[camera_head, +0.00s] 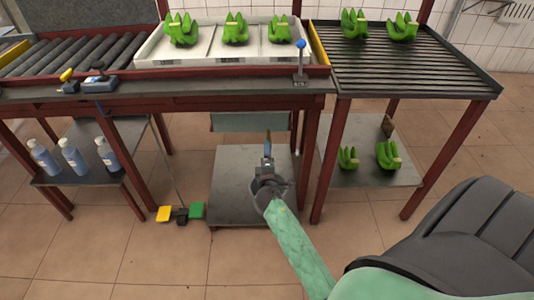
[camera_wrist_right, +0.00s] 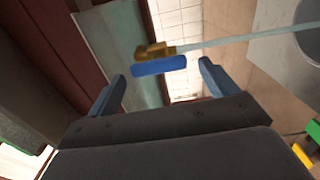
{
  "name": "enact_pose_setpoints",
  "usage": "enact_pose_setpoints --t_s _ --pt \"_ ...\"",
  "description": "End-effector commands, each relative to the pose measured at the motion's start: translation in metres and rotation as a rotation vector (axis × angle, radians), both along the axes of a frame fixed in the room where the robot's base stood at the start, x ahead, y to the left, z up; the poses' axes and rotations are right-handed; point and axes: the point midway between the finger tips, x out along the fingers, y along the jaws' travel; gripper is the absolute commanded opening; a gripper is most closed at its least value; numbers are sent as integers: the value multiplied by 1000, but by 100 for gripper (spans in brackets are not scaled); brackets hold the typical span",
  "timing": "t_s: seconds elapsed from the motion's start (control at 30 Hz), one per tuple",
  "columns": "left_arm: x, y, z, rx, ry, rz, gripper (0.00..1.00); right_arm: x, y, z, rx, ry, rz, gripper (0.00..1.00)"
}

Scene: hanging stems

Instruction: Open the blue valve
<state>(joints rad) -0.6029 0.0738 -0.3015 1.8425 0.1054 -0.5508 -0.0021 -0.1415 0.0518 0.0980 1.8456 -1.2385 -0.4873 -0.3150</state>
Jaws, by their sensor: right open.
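The blue valve handle (camera_wrist_right: 159,65) is a flat blue bar on a brass body (camera_wrist_right: 155,50), with a pale thin pipe (camera_wrist_right: 240,40) running off to the right in the right wrist view. In the head view, my right gripper (camera_head: 267,160) is under the front edge of the conveyor table, and the handle is hard to make out there. In the wrist view, my right gripper (camera_wrist_right: 162,76) is open and empty. The handle shows across the gap between its fingertips, apart from both fingers; the exact depth is unclear. My left gripper is not in view.
A conveyor table (camera_head: 220,101) stands above and behind my right gripper, with a blue-knobbed lever (camera_head: 300,60) on its edge. A grey lower shelf (camera_head: 240,180) lies below. Yellow and green pedals (camera_head: 197,210) are on the floor. A dark chair (camera_head: 450,235) is at right.

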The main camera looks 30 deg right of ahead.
Motion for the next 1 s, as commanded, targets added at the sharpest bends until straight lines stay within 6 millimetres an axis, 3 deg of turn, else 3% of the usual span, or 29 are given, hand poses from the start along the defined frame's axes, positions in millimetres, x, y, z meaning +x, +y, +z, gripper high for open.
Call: enact_pose_setpoints --t_s 0.1,0.33,1.0 --pt "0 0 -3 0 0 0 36 -18 11 -2 1 1 0 85" --pt "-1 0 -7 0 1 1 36 -39 24 -1 1 1 0 85" --pt "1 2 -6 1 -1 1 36 -43 27 0 3 -2 0 85"
